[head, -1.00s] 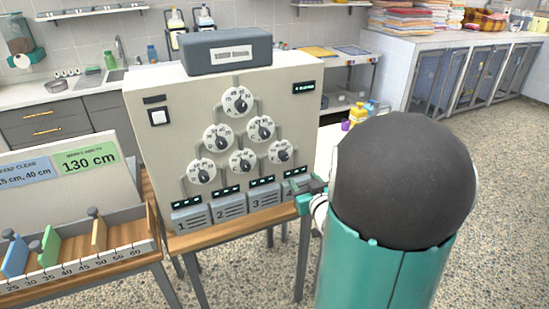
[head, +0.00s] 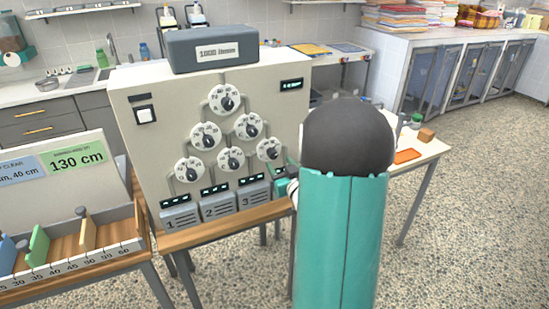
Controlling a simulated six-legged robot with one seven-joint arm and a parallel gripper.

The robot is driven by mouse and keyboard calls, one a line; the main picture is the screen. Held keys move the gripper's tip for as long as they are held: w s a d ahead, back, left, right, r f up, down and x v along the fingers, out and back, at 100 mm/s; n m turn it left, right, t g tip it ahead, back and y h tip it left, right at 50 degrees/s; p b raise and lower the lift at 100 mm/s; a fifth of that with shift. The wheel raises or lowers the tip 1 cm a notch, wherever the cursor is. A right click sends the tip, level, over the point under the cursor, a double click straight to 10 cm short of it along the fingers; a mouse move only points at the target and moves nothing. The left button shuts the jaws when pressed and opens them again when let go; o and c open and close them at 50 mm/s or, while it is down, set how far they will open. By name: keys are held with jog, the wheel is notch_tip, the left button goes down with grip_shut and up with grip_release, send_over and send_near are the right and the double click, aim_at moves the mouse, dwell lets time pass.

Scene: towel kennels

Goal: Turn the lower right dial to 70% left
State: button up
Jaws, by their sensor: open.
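A pale panel box (head: 128,100) carries several round white dials with black knobs, set in a triangle. The lower right dial (head: 270,149) is the rightmost of the bottom row; its knob shows dark, and its exact setting is too small to read. Beside it in that row are the middle dial (head: 231,159) and the left dial (head: 189,170).
Numbered grey units (head: 217,207) with small displays line the panel's foot. A grey box (head: 220,50) sits on top. A slotted rack (head: 80,245) stands at left. Open floor lies at right.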

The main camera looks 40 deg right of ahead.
aim_at(274, 156)
jog(key=x, duration=0.4)
jog(key=shift+w+d, duration=0.1)
jog(key=shift+w, duration=0.3)
jog(key=c, duration=1)
jog(key=shift+o, duration=0.2)
